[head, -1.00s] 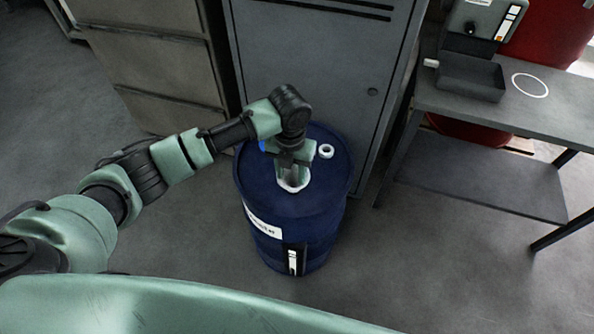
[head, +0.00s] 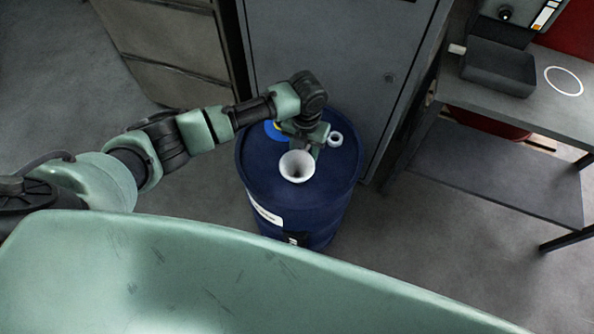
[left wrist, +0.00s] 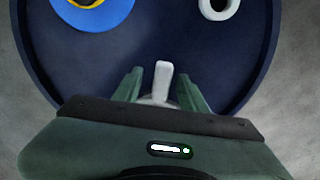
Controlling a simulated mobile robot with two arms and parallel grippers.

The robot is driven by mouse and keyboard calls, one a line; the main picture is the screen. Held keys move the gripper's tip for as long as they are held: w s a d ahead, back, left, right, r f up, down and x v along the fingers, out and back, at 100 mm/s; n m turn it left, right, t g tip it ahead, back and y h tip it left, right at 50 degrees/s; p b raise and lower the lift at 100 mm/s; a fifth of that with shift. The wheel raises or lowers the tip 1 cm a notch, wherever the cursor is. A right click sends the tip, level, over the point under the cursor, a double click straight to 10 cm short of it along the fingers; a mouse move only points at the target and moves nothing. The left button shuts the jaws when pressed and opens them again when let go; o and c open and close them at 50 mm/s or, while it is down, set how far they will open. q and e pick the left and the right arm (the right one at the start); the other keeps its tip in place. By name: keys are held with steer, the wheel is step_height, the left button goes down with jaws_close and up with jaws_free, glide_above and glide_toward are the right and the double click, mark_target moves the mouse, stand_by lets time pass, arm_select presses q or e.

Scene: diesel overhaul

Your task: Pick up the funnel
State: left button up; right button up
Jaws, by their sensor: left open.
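The white funnel (head: 297,167) sits on the top of the blue drum (head: 325,190), its wide mouth facing up in the head view. My left gripper (head: 311,148) is just behind the funnel, low over the drum top, with its fingers partly hidden. In the left wrist view the gripper (left wrist: 160,78) is open, and a narrow white part of the funnel (left wrist: 162,80) stands between the two fingers. I see space on both sides of it. The funnel's lower part is hidden by the gripper body there. My right gripper is not in view.
A blue and yellow round item (left wrist: 95,12) and a white ring (left wrist: 219,6) lie on the drum top. A grey cabinet (head: 340,60) stands close behind the drum. A grey bench (head: 560,110) with a dark tray (head: 498,68) is at the right.

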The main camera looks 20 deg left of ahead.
arm_select(q)
step_height(320, 180, down, 2)
steer(key=shift+c, duration=0.3)
jaws_close()
stand_by(1.3)
